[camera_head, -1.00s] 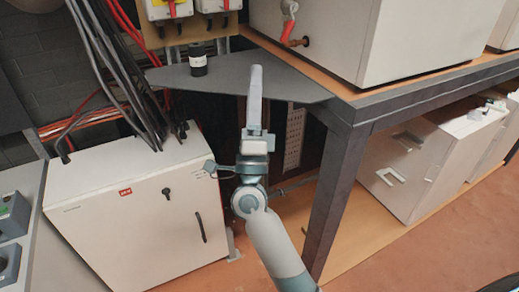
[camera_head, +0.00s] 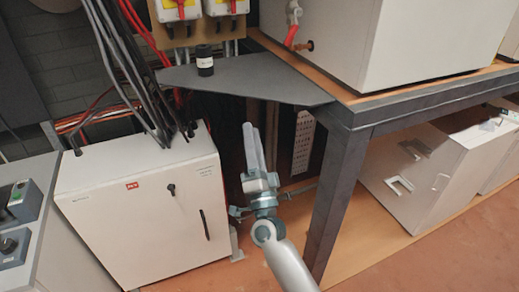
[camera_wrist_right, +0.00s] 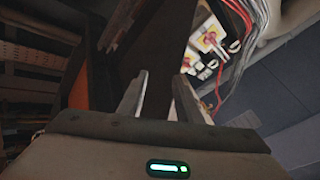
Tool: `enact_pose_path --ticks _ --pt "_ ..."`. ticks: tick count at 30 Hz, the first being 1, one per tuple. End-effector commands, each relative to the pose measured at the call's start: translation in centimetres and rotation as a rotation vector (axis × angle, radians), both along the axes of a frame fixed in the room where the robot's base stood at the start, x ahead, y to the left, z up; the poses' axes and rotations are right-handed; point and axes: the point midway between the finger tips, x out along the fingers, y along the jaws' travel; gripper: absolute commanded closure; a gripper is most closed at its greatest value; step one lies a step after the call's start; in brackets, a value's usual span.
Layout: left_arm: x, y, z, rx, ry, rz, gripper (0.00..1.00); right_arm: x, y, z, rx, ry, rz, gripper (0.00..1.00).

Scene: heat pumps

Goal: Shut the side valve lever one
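A red lever (camera_head: 291,36) sits on a valve at the side of the large white unit (camera_head: 370,40), at the top of the head view, beside a short brass-coloured stub. I cannot tell which numbered lever it is. My right gripper (camera_head: 251,128) points upward in front of the dark shelf's lower edge, below and left of the lever and apart from it. In the right wrist view its two fingers (camera_wrist_right: 163,76) stand apart with nothing between them. The lever is not clearly visible in that view. My left gripper is not in view.
A dark corner shelf (camera_head: 240,80) holds a small black cylinder (camera_head: 204,62). The bench's dark leg (camera_head: 336,190) stands right of my right arm. A white cabinet (camera_head: 140,205) and hanging black cables (camera_head: 125,70) are at left. Red-and-yellow switches (camera_wrist_right: 210,40) show in the wrist view.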

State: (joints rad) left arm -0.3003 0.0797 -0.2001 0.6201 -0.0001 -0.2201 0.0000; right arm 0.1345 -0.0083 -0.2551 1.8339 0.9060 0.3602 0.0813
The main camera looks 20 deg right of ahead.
Motion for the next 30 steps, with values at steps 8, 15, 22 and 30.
enact_pose_path --ticks 8,15,22,30 --pt "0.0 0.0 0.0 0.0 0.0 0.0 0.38 0.6 0.5 -3.0 -0.051 0.058 -0.001 0.68" --pt "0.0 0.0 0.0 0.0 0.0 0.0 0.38 0.7 0.6 -3.5 -0.06 0.068 -0.001 0.68" --pt "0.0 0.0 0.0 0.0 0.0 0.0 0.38 0.7 0.6 -3.5 -0.059 0.068 -0.001 0.8" --pt "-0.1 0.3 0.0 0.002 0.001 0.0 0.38 0.9 0.8 -4.8 -0.079 0.092 -0.001 1.0"
